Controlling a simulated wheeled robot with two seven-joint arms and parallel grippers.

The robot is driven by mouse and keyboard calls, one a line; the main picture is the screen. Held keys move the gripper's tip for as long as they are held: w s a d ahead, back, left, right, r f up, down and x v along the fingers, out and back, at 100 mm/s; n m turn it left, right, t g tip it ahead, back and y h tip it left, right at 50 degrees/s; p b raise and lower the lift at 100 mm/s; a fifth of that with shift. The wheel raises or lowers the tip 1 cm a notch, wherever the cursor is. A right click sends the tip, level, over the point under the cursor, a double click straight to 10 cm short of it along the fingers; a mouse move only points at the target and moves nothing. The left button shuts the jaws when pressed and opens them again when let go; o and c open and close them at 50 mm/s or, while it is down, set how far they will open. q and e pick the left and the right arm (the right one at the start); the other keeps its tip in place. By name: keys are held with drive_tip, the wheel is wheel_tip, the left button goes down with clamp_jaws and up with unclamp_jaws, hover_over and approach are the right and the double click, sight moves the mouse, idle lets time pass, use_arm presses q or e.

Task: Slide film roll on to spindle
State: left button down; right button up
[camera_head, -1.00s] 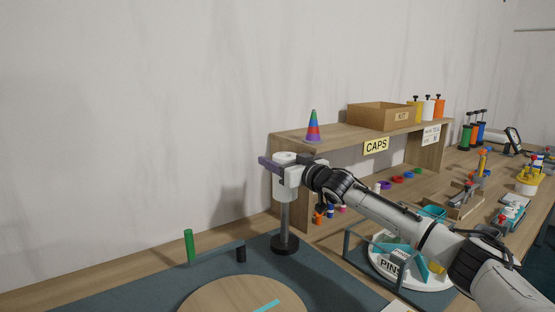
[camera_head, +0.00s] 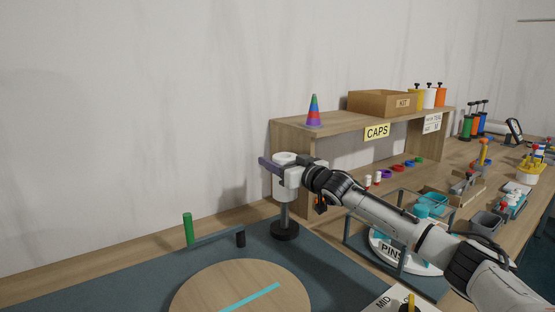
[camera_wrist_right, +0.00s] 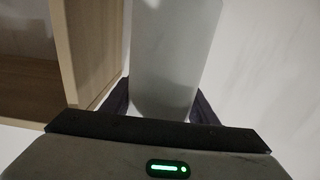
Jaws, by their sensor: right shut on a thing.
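The white film roll (camera_head: 282,190) is upright at the back of the workbench, in my right gripper (camera_head: 277,167). My right gripper is shut on it near its top. In the right wrist view the pale roll (camera_wrist_right: 173,60) fills the space between the dark fingers. The grey metal spindle (camera_head: 284,213) stands on a round black base (camera_head: 285,231) directly below the roll. Its upper part is hidden, apparently inside the roll, and only a short length shows between roll and base. The roll does not touch the base. My left gripper is not in view.
A wooden shelf (camera_head: 358,123) with a CAPS label stands close behind my right wrist. A green post (camera_head: 188,229) and a round wooden disc (camera_head: 215,292) are at the left front. A PINS tray (camera_head: 405,262) lies under my forearm.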

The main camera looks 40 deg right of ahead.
wheel_tip(320, 180, down, 3)
drive_tip(key=shift+r+b, duration=0.1)
drive_tip(key=shift+b, duration=0.6)
drive_tip(key=shift+f, duration=0.3)
drive_tip(key=shift+f+b, duration=0.75)
drive_tip(key=shift+f, duration=0.35)
drive_tip(key=shift+f, duration=0.35)
drive_tip(key=shift+f+b, duration=0.55)
drive_tip(key=shift+f, duration=0.2)
drive_tip(key=shift+f, duration=0.15)
